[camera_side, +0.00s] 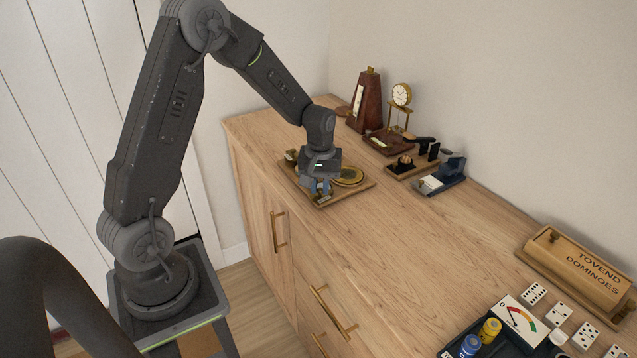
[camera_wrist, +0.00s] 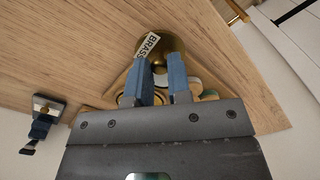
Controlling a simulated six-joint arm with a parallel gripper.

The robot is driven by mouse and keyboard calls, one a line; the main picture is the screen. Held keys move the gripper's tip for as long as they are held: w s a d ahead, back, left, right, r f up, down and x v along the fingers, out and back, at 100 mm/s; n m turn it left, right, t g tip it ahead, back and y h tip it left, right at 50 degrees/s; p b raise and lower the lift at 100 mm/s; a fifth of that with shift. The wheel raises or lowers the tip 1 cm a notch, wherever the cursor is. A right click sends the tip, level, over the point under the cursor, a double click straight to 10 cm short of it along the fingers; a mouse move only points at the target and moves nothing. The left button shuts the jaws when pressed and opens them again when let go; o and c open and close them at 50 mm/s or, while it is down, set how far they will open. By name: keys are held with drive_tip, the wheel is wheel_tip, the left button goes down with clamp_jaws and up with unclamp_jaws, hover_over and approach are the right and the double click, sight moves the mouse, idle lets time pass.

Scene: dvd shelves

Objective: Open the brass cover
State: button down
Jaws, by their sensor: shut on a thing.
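The brass cover (camera_wrist: 172,44) is a round, domed, gold-coloured piece with a white label reading "BRASS" in the wrist view. My gripper (camera_wrist: 162,66) has its two blue fingers at the cover's near edge, closed on part of it; the exact contact is partly hidden by the fingers. In the side view my gripper (camera_side: 321,188) is low over a wooden tray (camera_side: 366,185). A round brass piece (camera_side: 349,175) shows on the tray just right of the gripper. The fingers hide part of the tray.
The tray sits on a wooden cabinet top (camera_side: 400,230). Behind it are a metronome (camera_side: 366,100), a small clock (camera_side: 401,95) and a blue stapler-like item (camera_side: 445,172). A dominoes box (camera_side: 575,270) is far right. The middle of the top is clear.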

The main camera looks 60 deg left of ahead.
sight(325, 199)
drive_tip(key=n, duration=0.2)
drive_tip(key=d+n, duration=0.1)
drive_tip(key=n, duration=0.2)
drive_tip(key=shift+w+d+n, duration=0.25)
drive_tip(key=shift+n, duration=0.05)
idle(0.4)
drive_tip(key=c, duration=1.1)
unclamp_jaws()
wheel_tip(325, 199, up, 14)
drive_tip(key=shift+f, duration=0.1)
